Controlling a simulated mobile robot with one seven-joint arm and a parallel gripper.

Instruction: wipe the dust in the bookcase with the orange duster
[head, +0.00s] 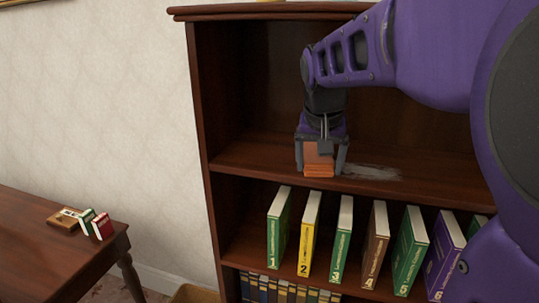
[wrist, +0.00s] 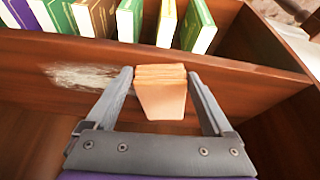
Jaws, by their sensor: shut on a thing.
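The orange duster (head: 318,160) is held upright in my gripper (head: 321,171), its lower end at the upper shelf of the bookcase (head: 204,130). I cannot tell whether it presses on the board. In the wrist view the duster (wrist: 160,92) sits between the two fingers of my gripper (wrist: 159,76). A pale grey dust patch (head: 371,172) lies on the same shelf, just right of the duster in the head view. In the wrist view the dust (wrist: 78,77) is left of the duster. My arm hides part of the shelf's right side.
On the shelf below stand several numbered books, such as a green one (head: 278,228) and a yellow one (head: 309,235). Smaller dark books (head: 272,287) stand lower down. A wooden table (head: 45,262) with small books (head: 101,226) is at left. The upper shelf left of my gripper is clear.

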